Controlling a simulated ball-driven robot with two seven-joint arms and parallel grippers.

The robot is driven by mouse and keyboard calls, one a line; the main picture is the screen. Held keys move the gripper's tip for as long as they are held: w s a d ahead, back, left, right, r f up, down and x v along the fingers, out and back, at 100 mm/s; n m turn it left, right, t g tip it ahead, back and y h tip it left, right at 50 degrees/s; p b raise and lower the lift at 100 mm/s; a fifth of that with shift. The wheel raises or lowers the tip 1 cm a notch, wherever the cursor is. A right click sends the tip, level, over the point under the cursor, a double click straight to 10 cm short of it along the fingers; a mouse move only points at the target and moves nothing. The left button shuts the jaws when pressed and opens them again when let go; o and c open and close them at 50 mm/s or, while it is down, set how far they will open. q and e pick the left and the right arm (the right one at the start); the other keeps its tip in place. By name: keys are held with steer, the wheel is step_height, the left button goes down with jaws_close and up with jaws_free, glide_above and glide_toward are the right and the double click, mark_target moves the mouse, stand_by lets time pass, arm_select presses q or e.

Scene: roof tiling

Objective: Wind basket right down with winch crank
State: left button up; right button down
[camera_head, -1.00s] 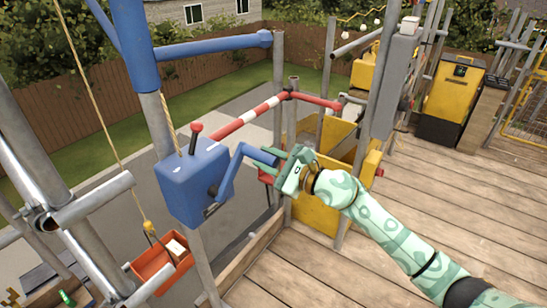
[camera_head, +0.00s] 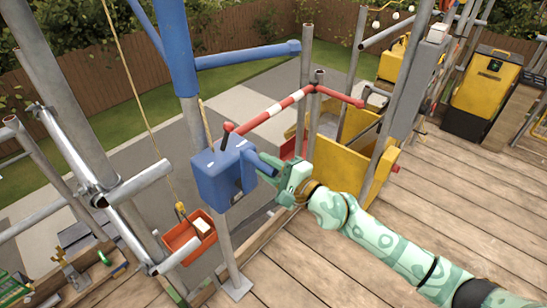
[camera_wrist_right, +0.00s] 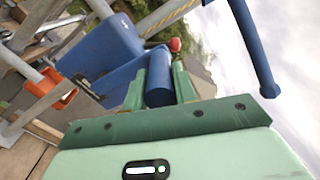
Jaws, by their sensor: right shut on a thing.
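The blue winch box (camera_head: 220,177) is mounted on a grey scaffold pole, with a red-knobbed lever (camera_head: 228,129) at its top. My right gripper (camera_head: 277,172) is shut on the blue crank handle (camera_head: 262,167) at the right of the box. In the right wrist view the handle (camera_wrist_right: 159,80) lies between the green fingers. The orange basket (camera_head: 188,237) hangs on a rope below and left of the winch, with a small pale block (camera_head: 202,226) in it. It also shows in the right wrist view (camera_wrist_right: 55,88). My left gripper is not in view.
A red-and-white bar (camera_head: 270,110) and a yellow panel (camera_head: 338,162) stand behind the winch. Scaffold tubes (camera_head: 135,187) are close beside the basket. The wooden deck (camera_head: 440,210) is clear at right. A yellow-and-black bin (camera_head: 483,95) stands at the back right.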

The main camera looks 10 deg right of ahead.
steer(key=shift+s+a+r, duration=0.15)
steer(key=shift+s+a, duration=0.1)
steer(key=shift+a, duration=0.15)
steer(key=c, duration=1.2)
jaws_free()
steer(key=shift+c, duration=0.2)
steer(key=shift+o, duration=0.6)
steer(key=shift+s+a, duration=0.1)
steer(key=shift+a, duration=0.05)
steer(key=shift+s+d+f, duration=0.2)
steer(key=shift+s+d, duration=0.05)
steer(key=shift+d, duration=0.2)
steer(key=b+v, duration=0.1)
steer(key=v, duration=1.4)
steer(key=shift+s, duration=0.25)
steer(key=shift+r, duration=0.1)
